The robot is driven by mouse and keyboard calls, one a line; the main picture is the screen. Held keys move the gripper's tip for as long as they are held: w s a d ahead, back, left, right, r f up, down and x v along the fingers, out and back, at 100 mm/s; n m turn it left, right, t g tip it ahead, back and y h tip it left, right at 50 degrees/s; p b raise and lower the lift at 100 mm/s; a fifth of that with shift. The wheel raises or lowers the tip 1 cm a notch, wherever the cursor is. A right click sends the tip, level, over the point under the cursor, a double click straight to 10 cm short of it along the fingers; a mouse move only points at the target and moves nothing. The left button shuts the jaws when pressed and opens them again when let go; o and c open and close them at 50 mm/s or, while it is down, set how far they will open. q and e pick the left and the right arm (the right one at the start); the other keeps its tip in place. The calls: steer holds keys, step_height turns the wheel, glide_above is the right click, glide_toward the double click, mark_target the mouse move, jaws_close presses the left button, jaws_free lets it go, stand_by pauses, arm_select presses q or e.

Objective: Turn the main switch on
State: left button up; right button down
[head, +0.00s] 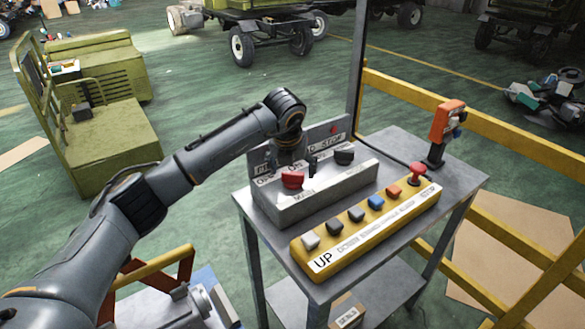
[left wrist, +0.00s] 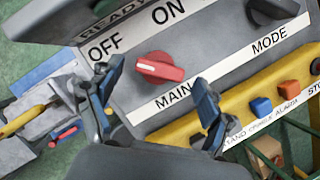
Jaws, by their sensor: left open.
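The main switch, a red rotary knob (head: 292,180), sits on the left of the grey control box (head: 325,194). In the left wrist view the main switch (left wrist: 160,67) stands above the MAIN label. Its white mark is at its left end, nearer the OFF lettering (left wrist: 105,47) than the ON lettering (left wrist: 168,11). My left gripper (left wrist: 160,90) is open, with its fingers apart on either side of the knob in that view; I cannot tell whether they touch it. In the head view my left gripper (head: 297,164) is just above and behind the knob, partly hidden by its wrist. My right gripper is not in view.
A black mode knob (head: 344,155) is on the box's right. A yellow button panel (head: 370,229) lies in front. An orange handheld device (head: 447,122) stands at the cart's back corner. Yellow rails (head: 480,125) run behind and right of the cart (head: 455,179).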

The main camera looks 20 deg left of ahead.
arm_select(q)
steer(key=shift+x, duration=0.8)
steer(key=c, duration=1.2)
steer(key=shift+o, duration=0.2)
